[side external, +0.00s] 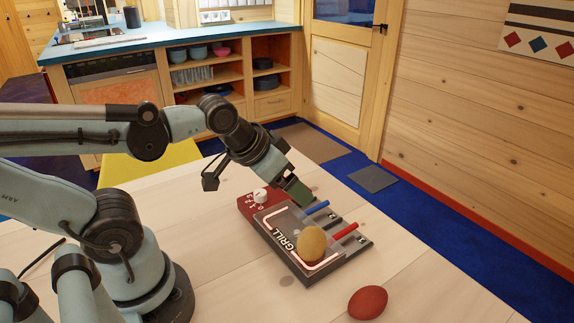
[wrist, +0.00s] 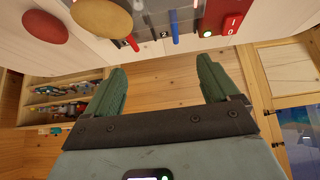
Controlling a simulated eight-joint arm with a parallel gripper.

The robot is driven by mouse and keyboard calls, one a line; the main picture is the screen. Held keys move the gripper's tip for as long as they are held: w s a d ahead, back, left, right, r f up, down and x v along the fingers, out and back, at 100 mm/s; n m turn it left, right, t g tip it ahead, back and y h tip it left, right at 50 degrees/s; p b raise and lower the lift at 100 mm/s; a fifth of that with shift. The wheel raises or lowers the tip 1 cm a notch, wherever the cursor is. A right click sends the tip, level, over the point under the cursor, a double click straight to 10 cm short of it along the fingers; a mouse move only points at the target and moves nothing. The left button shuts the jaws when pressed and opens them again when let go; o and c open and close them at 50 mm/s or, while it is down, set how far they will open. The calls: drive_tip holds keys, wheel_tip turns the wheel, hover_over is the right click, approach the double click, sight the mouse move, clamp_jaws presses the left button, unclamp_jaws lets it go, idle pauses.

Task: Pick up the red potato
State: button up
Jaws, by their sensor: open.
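The red potato (side external: 368,302) lies on the table at the front right in the side view, to the right of the grill toy. It also shows at the upper left of the wrist view (wrist: 45,27). My gripper (side external: 300,195) is above the far side of the grill toy, apart from the red potato. In the wrist view its two green fingers (wrist: 160,88) are spread wide with nothing between them. A yellow-brown potato (side external: 311,243) rests on the grill toy and also shows in the wrist view (wrist: 101,17).
The grill toy (side external: 288,258) has a red end with a white knob (side external: 260,195), a blue lever (side external: 317,207) and a red lever (side external: 345,230). The wooden table (side external: 225,290) is bare around the red potato. A yellow chair (side external: 150,164) stands behind the table.

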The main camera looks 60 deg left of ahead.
idle(0.7)
drive_tip(key=n+g, duration=0.5)
drive_tip(key=g, duration=0.1)
approach(370, 298)
drive_tip(key=shift+y, duration=0.3)
drive_tip(key=shift+w+f, duration=0.15)
drive_tip(key=shift+f, duration=1.5)
drive_tip(key=shift+w+f, duration=0.2)
drive_tip(key=shift+f, duration=1.5)
drive_tip(key=shift+w+f, duration=0.15)
drive_tip(key=shift+f, duration=1.5)
drive_tip(key=shift+m, duration=0.3)
drive_tip(key=c, duration=1.2)
